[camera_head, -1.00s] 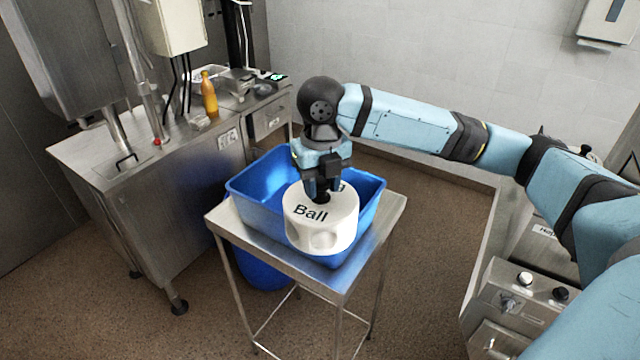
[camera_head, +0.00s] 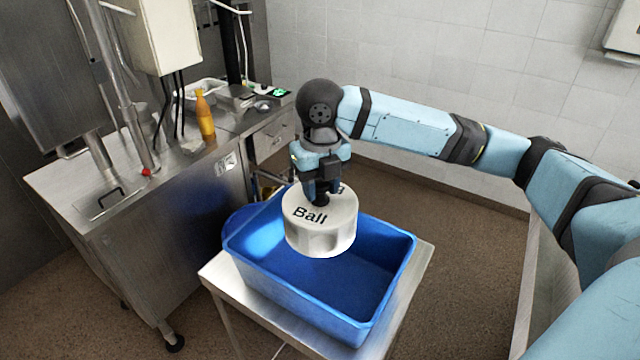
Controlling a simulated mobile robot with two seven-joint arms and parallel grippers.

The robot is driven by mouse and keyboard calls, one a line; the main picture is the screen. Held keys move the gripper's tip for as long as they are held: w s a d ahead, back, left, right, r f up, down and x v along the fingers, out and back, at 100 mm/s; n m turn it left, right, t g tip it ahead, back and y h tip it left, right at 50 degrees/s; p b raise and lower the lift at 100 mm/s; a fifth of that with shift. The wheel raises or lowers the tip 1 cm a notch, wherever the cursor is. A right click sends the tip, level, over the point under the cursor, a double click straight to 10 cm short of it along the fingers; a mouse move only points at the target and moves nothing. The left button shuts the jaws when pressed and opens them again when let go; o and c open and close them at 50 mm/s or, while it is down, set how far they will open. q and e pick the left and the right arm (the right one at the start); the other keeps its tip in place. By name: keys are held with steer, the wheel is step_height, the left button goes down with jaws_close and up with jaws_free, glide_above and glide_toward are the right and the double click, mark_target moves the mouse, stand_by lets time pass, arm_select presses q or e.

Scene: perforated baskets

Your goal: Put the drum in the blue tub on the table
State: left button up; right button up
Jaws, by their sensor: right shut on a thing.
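The drum hangs over the blue tub (camera_head: 384,290), in front of the tub's back left part in the picture. Its underside and exact height above the tub floor are hidden. The visible tub floor is empty. The tub stands on a small metal table (camera_head: 417,268). My left gripper is not in view.
A steel counter (camera_head: 75,190) stands at the left with an orange bottle (camera_head: 204,115), a tray and small items on it. Another blue container (camera_head: 236,217) shows partly behind the tub. Brown floor lies open right of the table. A tiled wall closes the back.

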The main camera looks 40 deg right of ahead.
steer(key=shift+s+a+f, duration=0.1)
steer(key=shift+s+f, duration=0.1)
steer(key=shift+f, duration=1)
step_height(320, 180, down, 2)
steer(key=shift+w+f, duration=0.1)
steer(key=shift+f, duration=0.55)
steer(key=shift+f+b, duration=0.45)
steer(key=shift+f, duration=0.25)
arm_select(q)
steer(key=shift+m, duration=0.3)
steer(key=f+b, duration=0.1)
steer(key=b, duration=0.1)
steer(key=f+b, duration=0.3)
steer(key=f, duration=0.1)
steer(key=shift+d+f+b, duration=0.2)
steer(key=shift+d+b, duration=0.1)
steer(key=shift+b, duration=0.1)
arm_select(e)
step_height(320, 180, down, 9)
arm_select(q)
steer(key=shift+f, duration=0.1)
arm_select(e)
steer(key=shift+f, duration=0.1)
